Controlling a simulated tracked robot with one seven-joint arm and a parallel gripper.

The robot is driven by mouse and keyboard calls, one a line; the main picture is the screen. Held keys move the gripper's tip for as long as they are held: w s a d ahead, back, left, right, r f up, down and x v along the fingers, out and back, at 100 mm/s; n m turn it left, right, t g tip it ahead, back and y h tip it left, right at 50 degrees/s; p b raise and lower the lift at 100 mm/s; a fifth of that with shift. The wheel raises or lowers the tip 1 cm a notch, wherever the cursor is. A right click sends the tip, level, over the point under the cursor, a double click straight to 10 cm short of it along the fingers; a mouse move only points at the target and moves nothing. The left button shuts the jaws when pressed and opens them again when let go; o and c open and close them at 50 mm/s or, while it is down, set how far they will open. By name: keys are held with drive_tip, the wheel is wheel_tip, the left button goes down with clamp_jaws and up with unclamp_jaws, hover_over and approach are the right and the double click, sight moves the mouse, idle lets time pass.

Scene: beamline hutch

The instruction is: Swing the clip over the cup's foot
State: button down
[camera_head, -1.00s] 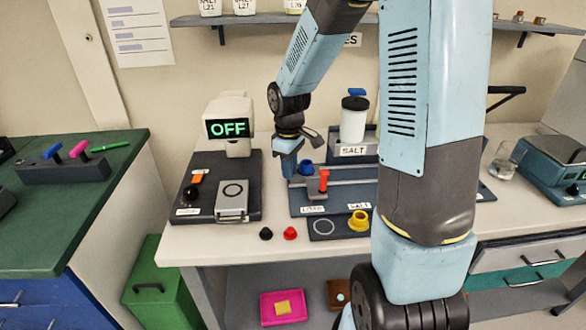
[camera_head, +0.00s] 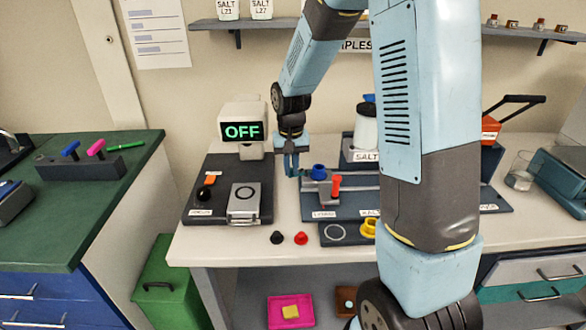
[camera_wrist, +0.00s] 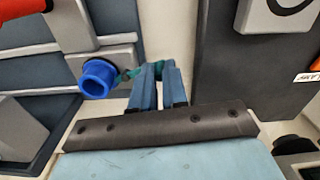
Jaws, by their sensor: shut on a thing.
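The blue cup (camera_head: 318,171) stands at the left end of the grey fixture; in the wrist view its round opening (camera_wrist: 97,77) faces the camera. My gripper (camera_head: 292,173) is just left of the cup, pointing down. In the wrist view my gripper (camera_wrist: 156,70) is shut on a small teal strip, which appears to be the clip (camera_wrist: 128,75). The clip reaches from between the fingertips toward the cup's edge. I cannot tell whether it lies over the cup's foot or only beside it. Most of the clip is hidden by the fingers.
Left of my gripper is a dark panel (camera_head: 212,214) with a sign reading OFF (camera_head: 242,131). A red-handled part (camera_head: 335,186) stands right of the cup. Black (camera_head: 277,238) and red (camera_head: 301,238) pieces lie near the bench's front edge, with bare bench around them.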

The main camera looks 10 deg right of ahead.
drive_tip(key=shift+w+m, duration=0.5)
drive_tip(key=shift+m, duration=0.7)
drive_tip(key=c, duration=1.1)
unclamp_jaws()
drive_tip(key=shift+c, duration=0.2)
wheel_tip(320, 180, up, 14)
drive_tip(key=shift+f, duration=0.15)
